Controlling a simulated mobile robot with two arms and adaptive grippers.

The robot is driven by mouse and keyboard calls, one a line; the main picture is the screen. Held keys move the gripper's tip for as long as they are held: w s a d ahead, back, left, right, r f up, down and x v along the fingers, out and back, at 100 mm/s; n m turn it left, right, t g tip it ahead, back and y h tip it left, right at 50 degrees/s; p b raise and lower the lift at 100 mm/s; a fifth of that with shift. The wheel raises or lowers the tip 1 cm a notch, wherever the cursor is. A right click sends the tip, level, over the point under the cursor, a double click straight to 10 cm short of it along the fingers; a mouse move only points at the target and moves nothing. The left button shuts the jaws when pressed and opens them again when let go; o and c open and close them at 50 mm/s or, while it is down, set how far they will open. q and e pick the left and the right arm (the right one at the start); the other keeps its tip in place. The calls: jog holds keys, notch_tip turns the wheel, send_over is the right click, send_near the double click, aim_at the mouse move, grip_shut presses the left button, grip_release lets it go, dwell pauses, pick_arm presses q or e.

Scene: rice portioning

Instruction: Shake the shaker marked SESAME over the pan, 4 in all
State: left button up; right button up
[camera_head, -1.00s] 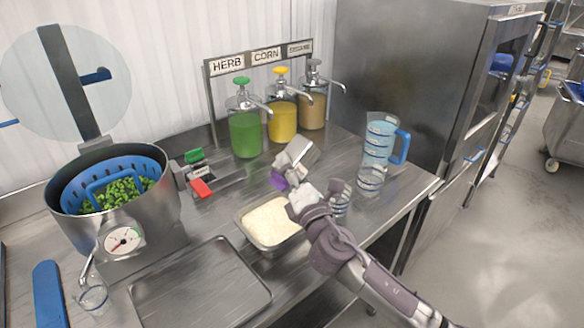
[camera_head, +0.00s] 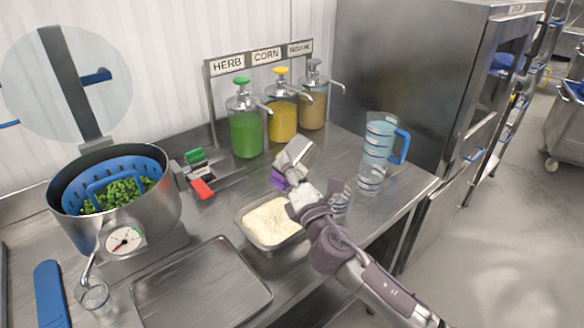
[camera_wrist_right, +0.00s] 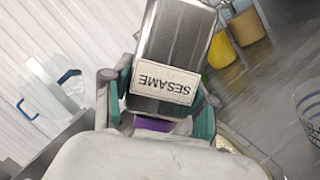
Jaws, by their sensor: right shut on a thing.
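The shaker (camera_head: 297,151) is a grey metal box with a white label reading SESAME, upside down in the right wrist view (camera_wrist_right: 168,55). A purple part (camera_head: 279,179) shows at its lower end. My right gripper (camera_head: 292,176) is shut on it and holds it tilted above the counter, at the pan's back right edge in the picture. In the right wrist view, its green-padded fingers (camera_wrist_right: 160,105) sit on either side of the shaker. The metal pan (camera_head: 266,246) holds pale rice. My left gripper is not in view.
Herb, corn and a third pump dispenser (camera_head: 246,130) stand at the back. A pot with a blue basket (camera_head: 70,200) is at left, an empty tray (camera_head: 200,285) in front. A clear jug with a blue handle (camera_head: 380,140) and clear cups are at right.

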jog(key=shift+f, duration=0.1)
notch_tip(320, 180, down, 3)
jog(key=b, duration=0.3)
jog(key=shift+f, duration=0.1)
jog(key=shift+w, duration=0.1)
